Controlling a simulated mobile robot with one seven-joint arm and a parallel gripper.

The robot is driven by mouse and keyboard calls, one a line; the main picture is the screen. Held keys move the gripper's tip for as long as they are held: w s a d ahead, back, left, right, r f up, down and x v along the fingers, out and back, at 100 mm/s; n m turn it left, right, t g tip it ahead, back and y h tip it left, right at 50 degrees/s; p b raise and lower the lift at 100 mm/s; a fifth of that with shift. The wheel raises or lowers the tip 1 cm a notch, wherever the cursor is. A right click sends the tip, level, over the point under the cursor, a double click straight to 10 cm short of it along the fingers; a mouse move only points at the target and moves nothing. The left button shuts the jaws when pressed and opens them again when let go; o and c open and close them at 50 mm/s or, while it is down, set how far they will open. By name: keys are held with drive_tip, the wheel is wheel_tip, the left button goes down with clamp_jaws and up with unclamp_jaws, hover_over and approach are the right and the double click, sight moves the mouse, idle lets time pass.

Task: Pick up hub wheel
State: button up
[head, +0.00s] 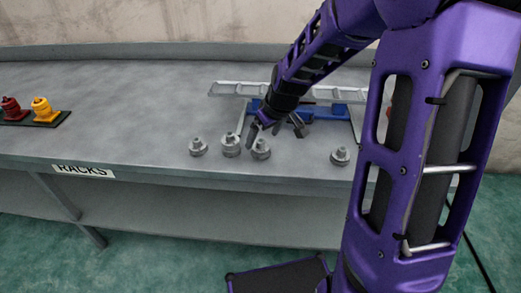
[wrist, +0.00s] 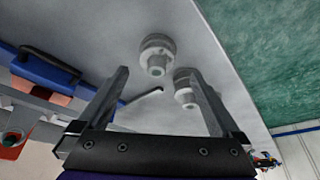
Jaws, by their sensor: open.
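Several grey, round, stepped metal parts that look like hub wheels stand near the table's front edge in the head view: one at left (head: 198,148), a second (head: 231,146), a third (head: 261,150) and one apart at right (head: 340,157). I cannot tell which is meant. My gripper (head: 275,132) is open and empty, just above and behind the third part. In the wrist view, my gripper (wrist: 158,72) has its fingers spread; one hub wheel (wrist: 156,52) lies beyond the fingertips, between their lines. Another (wrist: 185,90) is partly hidden by the right finger.
A grey rail (head: 232,89) and a blue part (head: 340,110) lie behind my gripper. A dark rack (head: 52,119) holds a red piece (head: 11,107) and a yellow piece (head: 42,108) at left. The table between is clear.

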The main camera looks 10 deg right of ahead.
sight(262, 141)
drive_tip(key=b+x, duration=0.1)
drive_tip(key=x, duration=0.4)
drive_tip(key=shift+d, duration=0.2)
clamp_jaws()
idle(0.3)
